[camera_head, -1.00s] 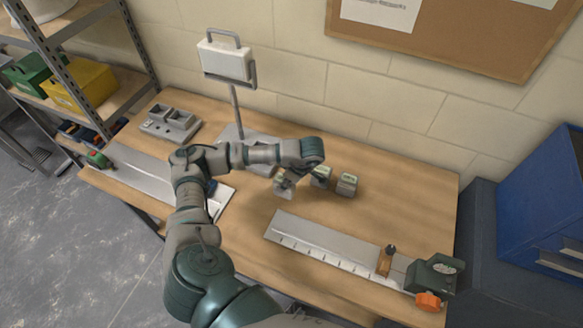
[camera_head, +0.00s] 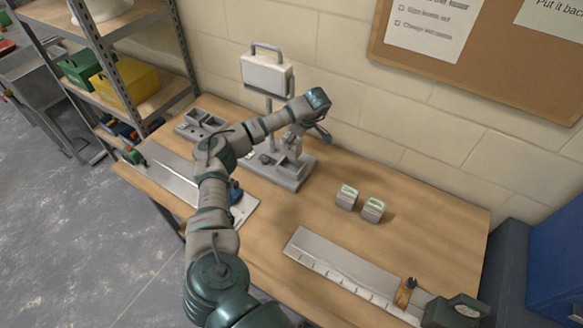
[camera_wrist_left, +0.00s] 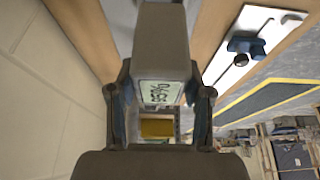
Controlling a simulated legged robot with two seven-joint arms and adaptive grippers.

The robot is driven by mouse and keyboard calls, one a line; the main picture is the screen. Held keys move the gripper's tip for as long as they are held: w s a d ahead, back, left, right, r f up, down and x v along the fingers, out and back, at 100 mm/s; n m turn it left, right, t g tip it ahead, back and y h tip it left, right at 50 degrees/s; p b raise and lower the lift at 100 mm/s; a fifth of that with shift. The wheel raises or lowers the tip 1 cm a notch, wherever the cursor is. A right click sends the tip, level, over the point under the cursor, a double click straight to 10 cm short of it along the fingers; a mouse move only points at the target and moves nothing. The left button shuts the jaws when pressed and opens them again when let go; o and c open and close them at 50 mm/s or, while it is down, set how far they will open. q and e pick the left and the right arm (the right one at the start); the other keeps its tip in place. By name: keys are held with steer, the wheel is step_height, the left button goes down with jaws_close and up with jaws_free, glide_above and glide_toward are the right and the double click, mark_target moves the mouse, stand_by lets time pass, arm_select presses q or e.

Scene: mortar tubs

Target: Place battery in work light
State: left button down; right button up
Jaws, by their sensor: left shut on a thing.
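The work light has a white lamp head (camera_head: 267,73) on a post. Its grey base (camera_head: 288,178), with open compartments, stands at the back of the table. My left gripper (camera_head: 300,135) is above this base, beside the post. In the left wrist view it is shut on a grey battery (camera_wrist_left: 165,42) with a pale printed label, gripped between both fingers (camera_wrist_left: 162,105). Two more batteries, one (camera_head: 347,197) left of the other (camera_head: 373,209), stand on the table to the right. My right gripper is out of view.
A grey slotted block (camera_head: 201,123) sits at the table's back left. A metal plate (camera_head: 180,178) lies at the left and a notched plate (camera_head: 340,268) at the front right. The wooden tabletop (camera_head: 435,220) is clear at the right. A shelf rack (camera_head: 150,60) stands at the left.

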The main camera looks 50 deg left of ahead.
mark_target(300, 147)
arm_select(q)
step_height(300, 147, down, 5)
steer(key=shift+f, duration=0.2)
steer(key=shift+f+p, duration=0.45)
steer(key=shift+f, duration=1.55)
steer(key=shift+c, duration=2.4)
jaws_free()
steer(key=b+v, duration=0.1)
steer(key=v, duration=1.1)
steer(key=shift+r, duration=0.1)
